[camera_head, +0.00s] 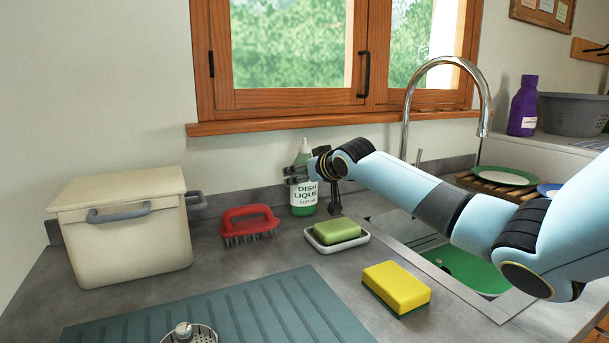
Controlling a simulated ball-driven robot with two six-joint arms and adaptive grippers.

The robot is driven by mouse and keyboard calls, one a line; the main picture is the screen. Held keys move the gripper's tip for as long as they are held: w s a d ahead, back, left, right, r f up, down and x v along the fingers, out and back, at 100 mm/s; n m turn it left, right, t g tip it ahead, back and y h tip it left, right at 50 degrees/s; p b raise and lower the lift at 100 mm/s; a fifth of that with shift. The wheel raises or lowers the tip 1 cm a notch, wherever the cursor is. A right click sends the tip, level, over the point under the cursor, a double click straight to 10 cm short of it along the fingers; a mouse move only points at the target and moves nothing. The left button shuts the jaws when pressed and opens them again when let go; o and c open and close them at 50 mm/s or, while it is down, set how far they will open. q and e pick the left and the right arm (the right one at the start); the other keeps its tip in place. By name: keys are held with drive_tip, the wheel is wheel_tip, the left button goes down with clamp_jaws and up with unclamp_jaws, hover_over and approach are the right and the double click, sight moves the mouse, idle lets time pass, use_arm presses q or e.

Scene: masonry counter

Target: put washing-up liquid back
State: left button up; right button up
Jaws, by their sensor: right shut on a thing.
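The washing-up liquid (303,196) is a clear bottle with green liquid and a "DISH LIQUID" label. It stands upright at the back of the counter, below the window sill, and seems to rest on the counter. My right arm reaches in from the right across the sink. My left gripper is not in view.
A red brush (249,221) lies left of the bottle, beside a cream bin (125,240). A green soap (337,231) on a white dish and a yellow sponge (396,287) lie in front. The tap (482,95) and sink are right. A ribbed mat (250,310) lies at the front.

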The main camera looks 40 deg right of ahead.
drive_tip(key=o, duration=1.5)
drive_tip(key=p+v, duration=0.2)
drive_tip(key=v, duration=1)
drive_tip(key=shift+r, duration=0.1)
